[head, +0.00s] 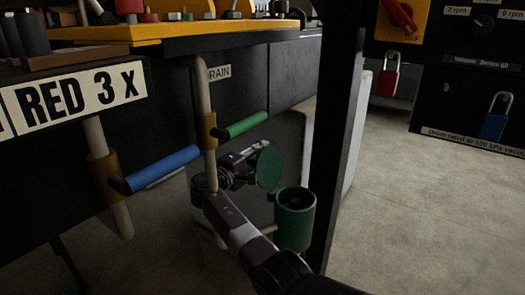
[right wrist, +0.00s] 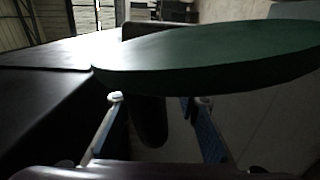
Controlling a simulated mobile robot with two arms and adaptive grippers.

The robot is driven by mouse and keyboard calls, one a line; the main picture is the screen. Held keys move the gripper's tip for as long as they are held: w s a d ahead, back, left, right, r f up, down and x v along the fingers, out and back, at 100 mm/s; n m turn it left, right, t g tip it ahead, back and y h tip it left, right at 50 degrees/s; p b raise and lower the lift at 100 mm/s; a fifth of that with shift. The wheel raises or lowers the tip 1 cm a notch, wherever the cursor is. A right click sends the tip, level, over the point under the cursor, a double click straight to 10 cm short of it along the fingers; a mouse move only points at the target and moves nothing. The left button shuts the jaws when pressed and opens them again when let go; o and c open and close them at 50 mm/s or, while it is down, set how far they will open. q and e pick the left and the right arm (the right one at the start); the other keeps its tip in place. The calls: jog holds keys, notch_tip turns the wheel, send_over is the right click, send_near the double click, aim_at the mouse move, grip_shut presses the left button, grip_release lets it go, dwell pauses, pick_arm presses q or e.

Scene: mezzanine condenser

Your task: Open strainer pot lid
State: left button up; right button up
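The strainer pot (head: 294,222) is a green cup with a dark inside, low beside the black post. Its top is uncovered. The lid (head: 269,166) is a green disc standing nearly upright, up and left of the pot's rim. My right arm comes from the bottom, and its gripper (head: 248,160) is at the left side of the lid. In the right wrist view the lid (right wrist: 215,58) fills the upper part. The two fingers (right wrist: 160,99) are apart below its edge, with a dark shape between them. Contact with the lid is unclear. My left gripper is out of view.
A blue-handled valve (head: 160,168) and a green-handled valve (head: 243,124) are on pipes left of and above my gripper. The black post (head: 338,130) stands close right of the pot. Padlocked panels are at the upper right. Floor at right is clear.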

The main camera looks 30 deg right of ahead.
aim_at(262, 167)
jog(key=shift+d+r, duration=0.25)
jog(key=v, duration=1.2)
jog(key=shift+f, duration=0.1)
